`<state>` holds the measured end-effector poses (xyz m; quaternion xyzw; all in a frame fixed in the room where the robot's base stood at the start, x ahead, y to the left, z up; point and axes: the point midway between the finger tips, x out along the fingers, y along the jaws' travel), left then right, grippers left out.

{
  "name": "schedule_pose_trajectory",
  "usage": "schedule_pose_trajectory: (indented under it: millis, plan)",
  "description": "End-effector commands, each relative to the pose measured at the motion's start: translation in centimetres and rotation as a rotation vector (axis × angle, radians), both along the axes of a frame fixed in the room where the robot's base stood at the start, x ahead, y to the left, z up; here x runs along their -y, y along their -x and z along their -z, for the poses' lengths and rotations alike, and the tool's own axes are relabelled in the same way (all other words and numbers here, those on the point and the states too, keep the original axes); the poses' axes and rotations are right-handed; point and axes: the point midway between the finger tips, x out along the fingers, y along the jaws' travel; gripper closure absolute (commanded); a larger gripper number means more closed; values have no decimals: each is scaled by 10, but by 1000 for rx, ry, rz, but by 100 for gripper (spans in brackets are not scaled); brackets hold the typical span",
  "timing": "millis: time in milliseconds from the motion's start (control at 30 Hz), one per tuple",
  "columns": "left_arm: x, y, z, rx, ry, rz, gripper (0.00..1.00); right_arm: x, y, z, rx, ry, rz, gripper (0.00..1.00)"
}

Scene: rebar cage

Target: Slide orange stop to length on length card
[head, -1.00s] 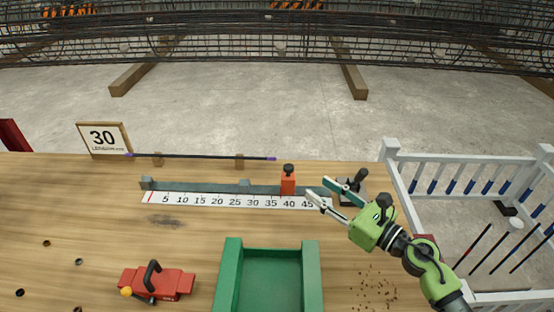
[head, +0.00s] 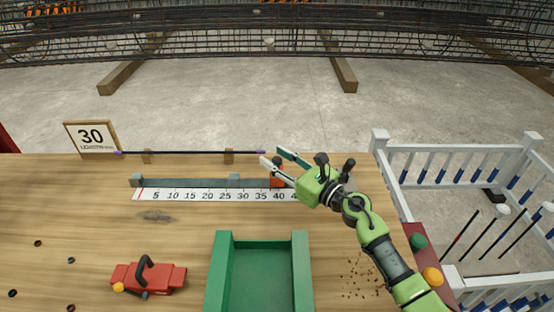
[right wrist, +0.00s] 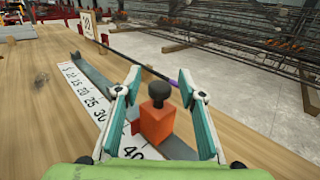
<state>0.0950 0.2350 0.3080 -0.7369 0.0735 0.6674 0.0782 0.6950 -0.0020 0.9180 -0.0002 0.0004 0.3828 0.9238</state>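The orange stop (head: 277,176), with a black knob, sits on the grey rail of the ruler (head: 200,195), near the 40 mark. The length card (head: 90,138) at the back left reads 30. My right gripper (head: 275,157) is open, with its fingers around the stop. In the right wrist view the orange stop (right wrist: 156,122) stands between the two teal fingers (right wrist: 160,78), with a gap visible on the right side; contact on the left is unclear. My left gripper is not in view.
A dark bar with purple ends (head: 190,153) lies on supports behind the ruler. A green tray (head: 222,270) and a red tool (head: 148,278) are on the front of the table. A white railing (head: 460,150) stands to the right.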

Motion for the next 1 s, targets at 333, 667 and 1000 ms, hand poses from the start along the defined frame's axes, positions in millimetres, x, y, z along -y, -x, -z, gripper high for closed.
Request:
schedule_pose_trajectory:
  millis: [333, 667, 1000]
  plan:
    - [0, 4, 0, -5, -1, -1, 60, 0, 0, 0, 0, 0, 0, 100]
    - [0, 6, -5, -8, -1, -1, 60, -42, 0, -2, 0, -1, -3, 100]
    - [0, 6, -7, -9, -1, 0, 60, -80, 0, 0, -1, 1, -1, 100]
